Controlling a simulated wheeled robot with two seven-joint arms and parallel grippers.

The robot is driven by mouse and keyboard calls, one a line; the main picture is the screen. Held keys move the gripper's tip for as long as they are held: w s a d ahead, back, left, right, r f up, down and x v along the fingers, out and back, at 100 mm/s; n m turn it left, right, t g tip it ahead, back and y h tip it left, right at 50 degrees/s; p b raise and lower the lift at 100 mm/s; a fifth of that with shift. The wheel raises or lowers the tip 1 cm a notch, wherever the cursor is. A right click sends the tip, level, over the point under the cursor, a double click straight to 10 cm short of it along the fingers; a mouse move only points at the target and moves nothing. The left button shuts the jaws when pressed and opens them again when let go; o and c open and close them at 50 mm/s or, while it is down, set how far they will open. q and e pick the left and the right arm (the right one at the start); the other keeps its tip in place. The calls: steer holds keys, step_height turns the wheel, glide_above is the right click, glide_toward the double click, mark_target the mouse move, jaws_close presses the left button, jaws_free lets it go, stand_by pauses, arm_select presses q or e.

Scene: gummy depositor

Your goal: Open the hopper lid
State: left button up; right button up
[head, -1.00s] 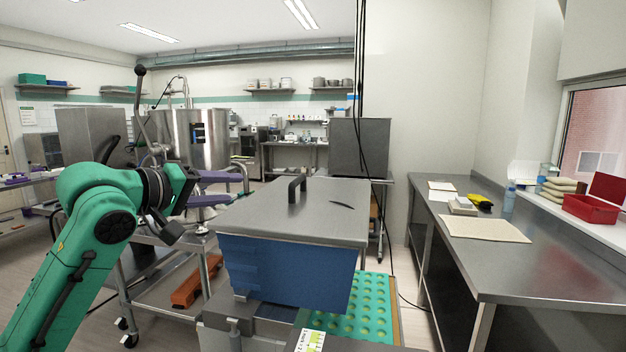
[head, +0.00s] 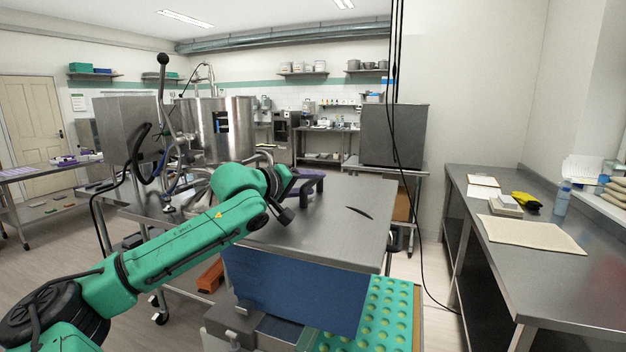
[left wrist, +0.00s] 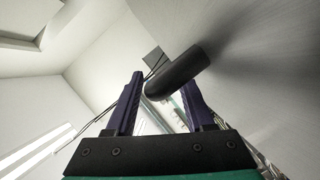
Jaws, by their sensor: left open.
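The hopper lid (head: 335,240) is a flat grey metal plate lying closed on the blue hopper (head: 290,290) in the head view. My left gripper (head: 312,182) is above the lid's far left part, its dark purple fingers pointing right. In the left wrist view the lid's dark bar handle (left wrist: 180,72) lies just beyond and partly between the open fingers (left wrist: 163,105). I cannot tell whether they touch it. My right gripper is out of view.
A green moulded tray (head: 375,315) sits below the hopper's right side. Black cables (head: 397,130) hang behind the lid. A steel bench (head: 530,255) stands at the right, with floor between it and the hopper. A steel kettle (head: 215,130) stands at back left.

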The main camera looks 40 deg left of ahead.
arm_select(q)
steer(key=shift+w, duration=0.25)
steer(key=shift+s, duration=0.15)
jaws_close()
stand_by(1.2)
